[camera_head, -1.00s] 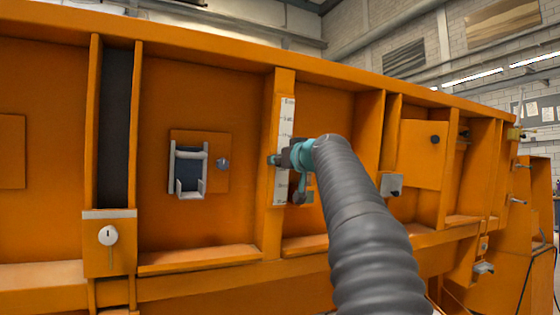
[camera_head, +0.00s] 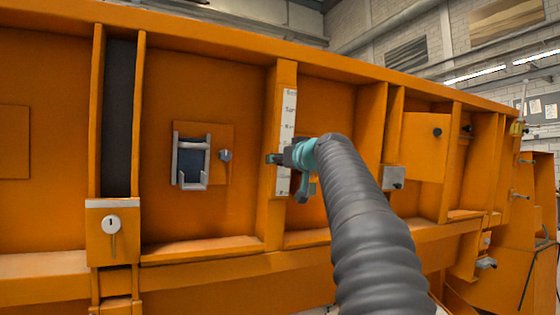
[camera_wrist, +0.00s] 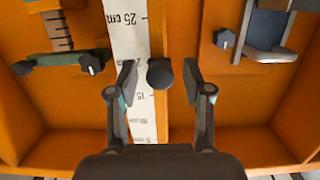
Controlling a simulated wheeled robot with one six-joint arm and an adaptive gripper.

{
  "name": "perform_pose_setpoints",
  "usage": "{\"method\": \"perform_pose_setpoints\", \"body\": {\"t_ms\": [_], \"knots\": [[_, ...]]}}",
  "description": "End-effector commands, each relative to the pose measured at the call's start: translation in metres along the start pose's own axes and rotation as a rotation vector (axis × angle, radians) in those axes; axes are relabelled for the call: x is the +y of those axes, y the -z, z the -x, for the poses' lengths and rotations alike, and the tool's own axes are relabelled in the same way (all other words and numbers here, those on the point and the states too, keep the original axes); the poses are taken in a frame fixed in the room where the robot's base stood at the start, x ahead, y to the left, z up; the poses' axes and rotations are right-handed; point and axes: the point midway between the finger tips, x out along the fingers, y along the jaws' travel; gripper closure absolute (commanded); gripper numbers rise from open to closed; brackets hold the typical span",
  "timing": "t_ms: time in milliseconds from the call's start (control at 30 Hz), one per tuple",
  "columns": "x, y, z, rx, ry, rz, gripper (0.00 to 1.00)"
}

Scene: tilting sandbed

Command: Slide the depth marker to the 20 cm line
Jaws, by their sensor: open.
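The white depth scale (camera_head: 288,108) runs down an orange upright. In the wrist view the scale (camera_wrist: 126,40) shows "25 cm" near the top, with 15 and 10 lower down. A round black knob (camera_wrist: 160,73), apparently the depth marker's, sits at the scale's right edge near the partly hidden 20 mark. My gripper (camera_wrist: 158,70) is open, with one finger on each side of the knob and a visible gap to both. In the head view my gripper (camera_head: 284,158) is at the lower part of the scale and hides the knob.
A teal bar with a black knob (camera_wrist: 92,63) lies left of the scale in the wrist view. A grey bracket (camera_head: 192,162) with a small knob (camera_head: 225,155) stands left of the scale in the head view. Orange ribs and a ledge (camera_head: 200,250) surround the panel.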

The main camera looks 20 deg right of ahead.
Motion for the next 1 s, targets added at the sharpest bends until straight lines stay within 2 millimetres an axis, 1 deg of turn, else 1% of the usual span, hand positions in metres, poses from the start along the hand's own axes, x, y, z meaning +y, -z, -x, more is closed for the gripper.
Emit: {"method": "perform_pose_setpoints", "body": {"t_ms": [167,400,600,700,800,1000], "knots": [[-0.001,0.002,0.023,0.002,0.000,0.000,0.50],[-0.001,0.002,0.068,0.002,-0.001,0.000,0.50],[-0.001,0.001,0.099,0.001,-0.001,0.000,0.50],[-0.002,0.001,0.108,0.001,0.001,-0.001,0.50],[-0.001,0.000,0.114,0.000,0.002,0.000,0.50],[-0.002,0.000,0.116,0.000,0.003,0.000,0.50]]}}
